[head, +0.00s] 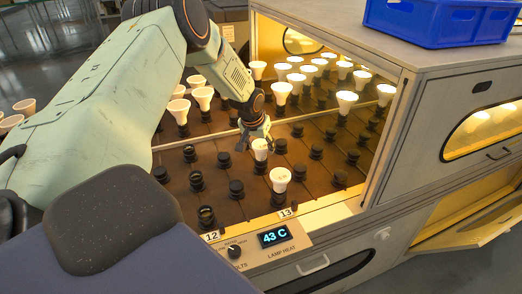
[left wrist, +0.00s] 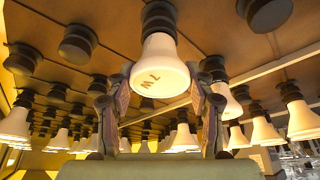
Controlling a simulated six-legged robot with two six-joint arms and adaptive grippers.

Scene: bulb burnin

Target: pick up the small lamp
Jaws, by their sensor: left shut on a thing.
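A small white lamp (head: 260,149) with a dark base stands among the sockets of the dark brown board, just below the left gripper in the head view. My left gripper (head: 255,130) reaches down from above and is shut on this lamp. In the left wrist view, the small lamp (left wrist: 160,68) shows its round face marked "7W" between the two fingers (left wrist: 160,112). Its base meets a dark socket, though I cannot tell whether it is seated. My right gripper is not in view.
Another white lamp (head: 280,179) stands close in front, near the label 13. Several lit lamps (head: 346,101) fill the back. Empty black sockets (head: 236,189) lie at left. The cabinet wall (head: 384,140) bounds the right, with a blue crate (head: 440,22) on top. A display (head: 273,237) reads 43 C.

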